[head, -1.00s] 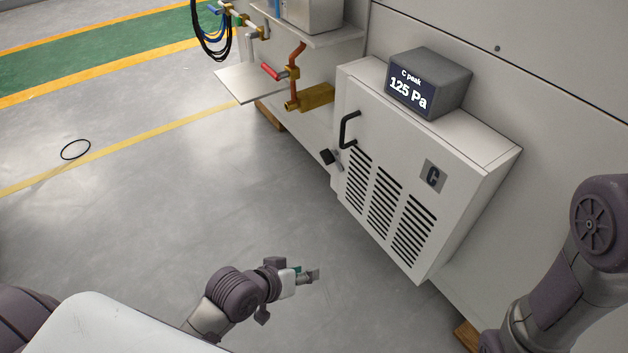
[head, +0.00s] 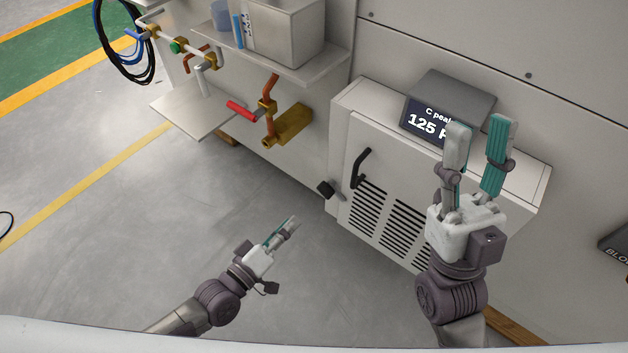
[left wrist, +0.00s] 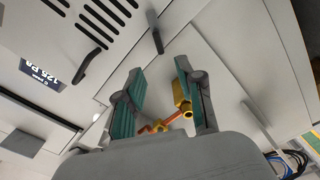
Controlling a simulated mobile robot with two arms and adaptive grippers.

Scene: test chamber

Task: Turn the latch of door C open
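Door C (head: 385,190) is the pale front of a wall cabinet with slotted vents and looks closed. A black bar handle (head: 361,166) is on it. A short black latch (head: 325,188) sits at the door's left edge; it also shows in the left wrist view (left wrist: 155,33), beyond the fingers. My left gripper (head: 289,225) is open and empty, below and left of the latch, apart from it. Its spread fingers show in the left wrist view (left wrist: 160,72).
A grey display (head: 455,92) stands on the cabinet, partly covered by my right gripper. Left of the cabinet are a brass valve block (head: 290,124), a red-handled valve (head: 242,110) and a plate (head: 192,112) jutting out. Floor before the door is clear.

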